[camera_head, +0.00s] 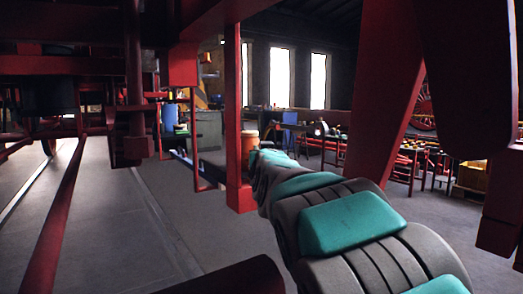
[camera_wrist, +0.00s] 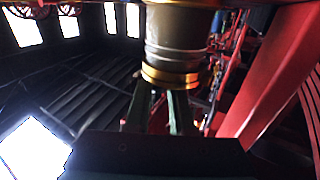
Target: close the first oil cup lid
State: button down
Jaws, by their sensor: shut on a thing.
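In the wrist view a pale grey cylinder with a shiny brass band (camera_wrist: 170,76) hangs down from the top edge. It may be the oil cup, but I cannot tell for sure. My gripper (camera_wrist: 160,98) has its two dark green fingers reaching up to this brass band, with a narrow gap between them. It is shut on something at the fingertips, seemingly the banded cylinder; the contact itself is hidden. No lid can be made out. In the head view my arm with teal pads stretches away, and the gripper cannot be made out.
Red beams surround the arm; a red post (camera_head: 234,120) stands close to its far part and a slanted red beam (camera_head: 388,90) is at right. A workbench with red legs (camera_head: 400,172) stands behind. The grey floor (camera_head: 110,220) at left is mostly clear.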

jog(key=shift+f, duration=0.15)
jog(key=c, duration=0.8)
grip_release()
jog(key=shift+o, duration=0.2)
jog(key=shift+s, duration=0.1)
jog(key=s+b, duration=0.1)
jog(key=s, duration=0.6)
jog(key=shift+s+d, duration=0.25)
jog(key=shift+d, duration=0.2)
jog(key=shift+s, duration=0.1)
